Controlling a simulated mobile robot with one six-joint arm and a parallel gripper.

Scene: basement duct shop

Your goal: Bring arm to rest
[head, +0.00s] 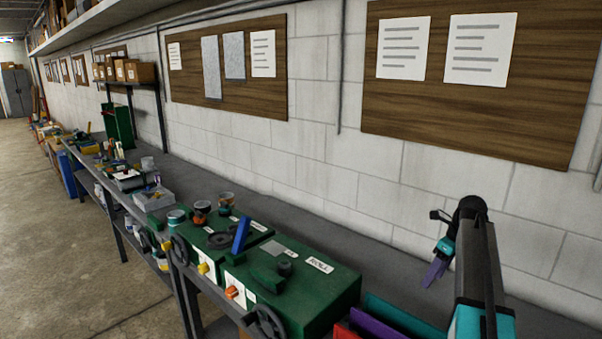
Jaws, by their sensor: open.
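My arm (478,265) rises at the right of the head view and bends over at its top. My gripper (432,277) hangs from it on the left side, with purple fingers pointing down below a teal part. It is open, and I see nothing between the fingers. It is in front of the block wall and appears above the bench, to the right of the green machine; its exact height is hard to tell.
A green machine (335,295) with handwheels and knobs stands on the long grey bench (390,250). Red, purple and green bins (395,318) are at the bottom, near my arm. Tools and trays crowd the bench farther left. Pinboards (470,110) hang on the wall; concrete floor (50,240) is open at left.

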